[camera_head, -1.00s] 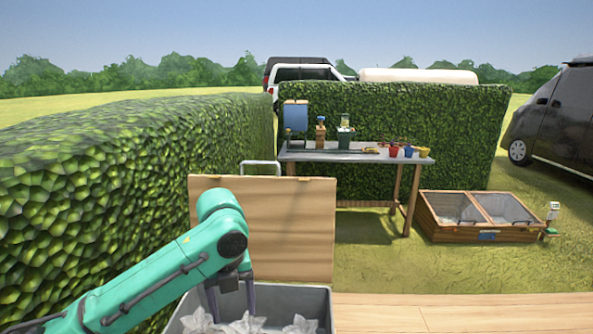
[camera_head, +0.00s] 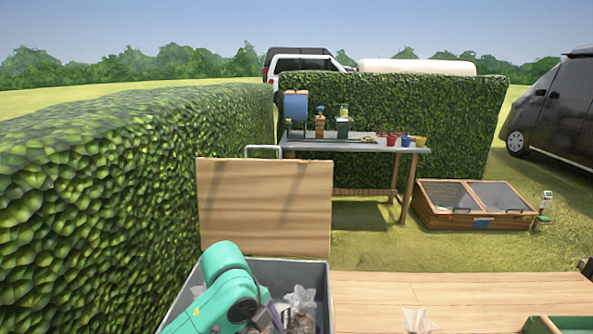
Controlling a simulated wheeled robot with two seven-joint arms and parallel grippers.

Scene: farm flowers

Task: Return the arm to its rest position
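My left arm reaches into a grey crate (camera_head: 322,292) at the bottom of the head view. Its teal wrist covers much of the crate's left side. The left gripper (camera_head: 268,314) is low in the crate, mostly hidden behind the wrist, with only dark finger parts showing; I cannot tell whether it is open or holds anything. A clear-wrapped bundle (camera_head: 300,298) with something brown in it stands in the crate, just right of the gripper. My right gripper is not in view.
A wooden tabletop (camera_head: 450,288) lies right of the crate, mostly clear. A pale wrapped tip (camera_head: 418,321) shows at its front. A green and black object (camera_head: 570,323) is cut off at the bottom right. A wooden panel (camera_head: 264,205) stands behind the crate.

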